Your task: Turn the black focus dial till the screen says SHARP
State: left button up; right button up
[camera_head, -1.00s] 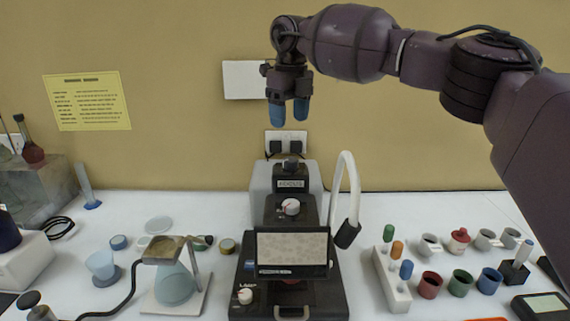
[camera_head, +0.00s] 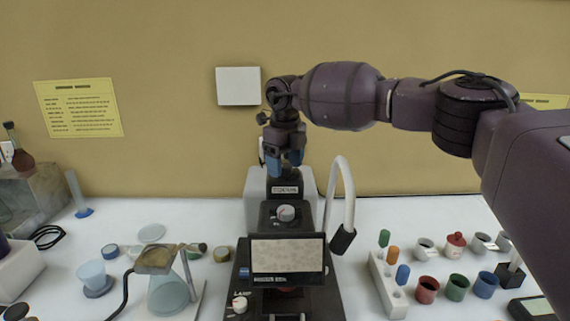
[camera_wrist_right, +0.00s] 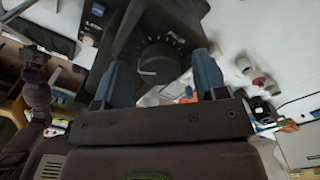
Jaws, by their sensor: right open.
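The black focus dial (camera_wrist_right: 158,62) shows in the right wrist view as a dark ribbed knob with a pointer and tick marks around it. It lies between and beyond the two blue fingertips of my right gripper (camera_wrist_right: 165,78), which is open and empty. In the head view my right gripper (camera_head: 284,160) points down at the top rear of the black microscope, and its fingers largely hide the dial. The screen (camera_head: 287,256) on the microscope's front shows a grey mottled picture; I can read no word on it. My left gripper is not in view.
A pale dial (camera_head: 286,213) sits above the screen and a lamp knob (camera_head: 240,303) at lower left. A white curved lamp arm (camera_head: 342,190) rises close on the right. A flask (camera_head: 170,292) stands left; a white rack (camera_head: 388,290) and several cups stand right.

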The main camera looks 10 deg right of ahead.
jog(key=shift+f, duration=0.2)
jog(key=c, duration=0.9)
jog(key=shift+r+m+p, duration=0.25)
jog(key=shift+m+p, duration=0.35)
jog(key=shift+p, duration=0.1)
jog(key=shift+c, duration=0.2)
jog(key=shift+m+p, duration=0.9)
jog(key=shift+m, duration=0.1)
jog(key=shift+m+p, duration=0.6)
jog(key=shift+m, duration=0.4)
jog(key=shift+f+m+p, duration=0.15)
jog(key=shift+m+p, duration=0.15)
jog(key=shift+m, duration=0.3)
